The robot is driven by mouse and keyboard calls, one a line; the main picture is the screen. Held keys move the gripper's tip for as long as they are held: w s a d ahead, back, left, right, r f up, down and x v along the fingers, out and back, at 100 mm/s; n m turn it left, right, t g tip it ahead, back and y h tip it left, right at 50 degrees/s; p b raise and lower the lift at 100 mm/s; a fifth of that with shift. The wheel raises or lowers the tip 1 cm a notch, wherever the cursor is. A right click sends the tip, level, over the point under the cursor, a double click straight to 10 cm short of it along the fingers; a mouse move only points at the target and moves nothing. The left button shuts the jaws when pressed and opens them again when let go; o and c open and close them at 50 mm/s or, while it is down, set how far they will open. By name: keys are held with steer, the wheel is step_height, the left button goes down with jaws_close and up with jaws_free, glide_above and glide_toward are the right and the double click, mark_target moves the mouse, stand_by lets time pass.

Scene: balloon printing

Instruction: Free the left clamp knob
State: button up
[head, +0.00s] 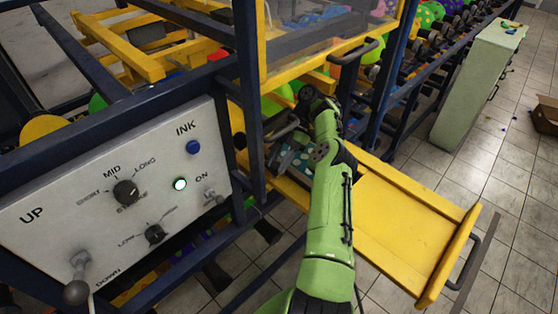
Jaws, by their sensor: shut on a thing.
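My green arm reaches from the bottom middle of the head view into the yellow-framed printing machine (263,50). My gripper (277,136) is small and dark at the arm's far end, low inside the machine opening. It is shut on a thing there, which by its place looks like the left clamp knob. The knob's outline and the fingertips are mostly hidden by my wrist and too dark to make out. A teal plate with pale dots (290,160) lies just below the gripper, partly behind my arm.
A grey control panel (110,205) with knobs, a lever and a lit button stands at left. A dark blue post (248,90) rises close left of the gripper. A yellow drawer-like tray (400,225) sticks out at right. A green cabinet (477,90) stands beyond open tiled floor.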

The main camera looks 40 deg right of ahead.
steer(key=shift+f, duration=0.1)
steer(key=o, duration=1)
steer(key=shift+o, duration=0.2)
